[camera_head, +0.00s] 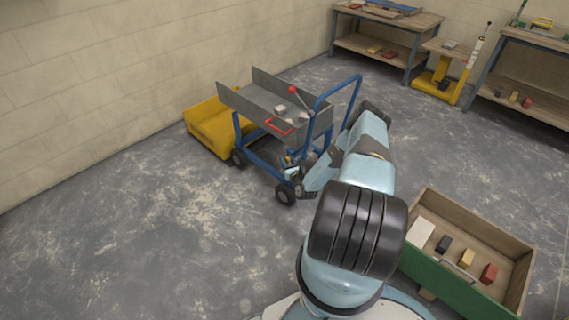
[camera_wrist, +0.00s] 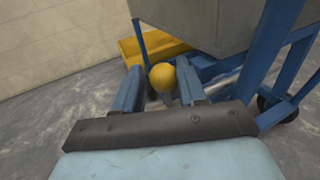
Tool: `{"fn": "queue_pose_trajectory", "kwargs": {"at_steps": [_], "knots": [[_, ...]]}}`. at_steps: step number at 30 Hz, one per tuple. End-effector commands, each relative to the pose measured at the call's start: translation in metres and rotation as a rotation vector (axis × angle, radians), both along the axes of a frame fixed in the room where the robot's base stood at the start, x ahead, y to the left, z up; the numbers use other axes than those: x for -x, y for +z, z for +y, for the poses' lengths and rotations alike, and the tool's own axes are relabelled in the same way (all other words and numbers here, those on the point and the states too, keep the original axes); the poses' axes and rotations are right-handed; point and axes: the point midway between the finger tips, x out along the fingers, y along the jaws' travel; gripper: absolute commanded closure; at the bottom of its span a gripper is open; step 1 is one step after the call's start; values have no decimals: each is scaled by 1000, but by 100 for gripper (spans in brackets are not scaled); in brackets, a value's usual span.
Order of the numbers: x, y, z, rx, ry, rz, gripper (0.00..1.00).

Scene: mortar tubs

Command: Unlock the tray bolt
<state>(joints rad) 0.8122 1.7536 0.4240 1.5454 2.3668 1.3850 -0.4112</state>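A grey tray (camera_head: 262,108) sits on a blue wheeled cart frame (camera_head: 318,122). A lever with a red knob (camera_head: 292,89) rises above the tray, and a red handle (camera_head: 279,125) is on its near side. A yellow ball knob (camera_wrist: 162,77), which looks like the bolt's knob, shows below the tray in the wrist view. My gripper (camera_wrist: 160,68) has its two blue fingers apart, one on each side of the knob. A narrow gap shows at the left finger; contact at the right finger is unclear. The bolt's rod is hidden.
A yellow tub (camera_head: 208,128) stands on the floor behind the cart, by the wall. A green-fronted wooden box (camera_head: 455,278) with several blocks is at the right. Workbenches (camera_head: 385,42) stand at the back right. The floor at left is clear.

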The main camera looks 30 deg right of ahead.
Motion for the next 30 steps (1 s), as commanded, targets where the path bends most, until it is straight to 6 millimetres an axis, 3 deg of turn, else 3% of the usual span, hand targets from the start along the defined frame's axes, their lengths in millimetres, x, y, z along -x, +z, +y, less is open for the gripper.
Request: {"fn": "queue_pose_trajectory", "kwargs": {"at_steps": [8, 21, 30], "knots": [[18, -1, 1, -1, 1, 3, 62], [102, -2, 4, -2, -2, 3, 62], [137, -1, 6, -1, 0, 1, 62]]}}
